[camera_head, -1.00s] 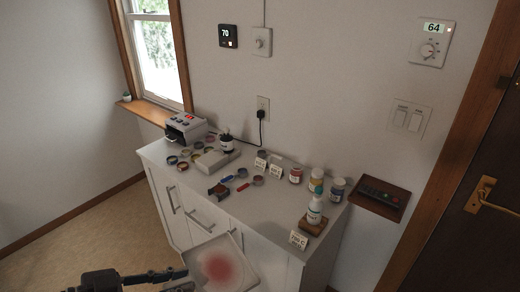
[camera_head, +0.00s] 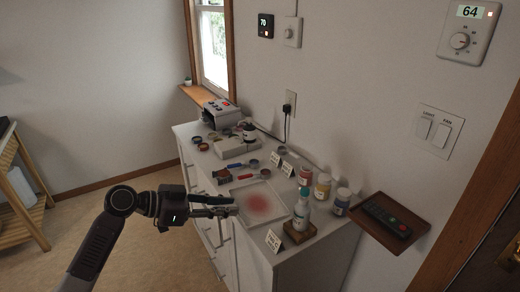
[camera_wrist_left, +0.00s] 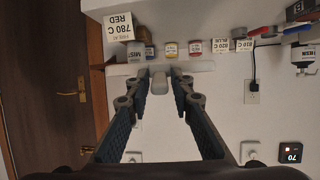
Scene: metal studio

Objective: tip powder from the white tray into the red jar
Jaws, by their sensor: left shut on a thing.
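The white tray (camera_head: 276,226) holds a red patch of powder (camera_head: 259,206) in its middle. It looks about level over the front part of the counter; its height above the top is hard to tell. My left gripper (camera_head: 232,206) is shut on the tray's left edge. In the left wrist view, the fingers (camera_wrist_left: 160,80) close on a pale tab of the tray (camera_wrist_left: 190,67), seen edge-on. The red jar (camera_head: 305,174) stands upright at the back of the counter, behind the tray and apart from it. It also shows in the left wrist view (camera_wrist_left: 195,48). My right gripper is out of view.
A yellow jar (camera_head: 322,186) and a blue jar (camera_head: 341,202) stand right of the red one. Small tins and a toaster-like box (camera_head: 220,114) lie farther left.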

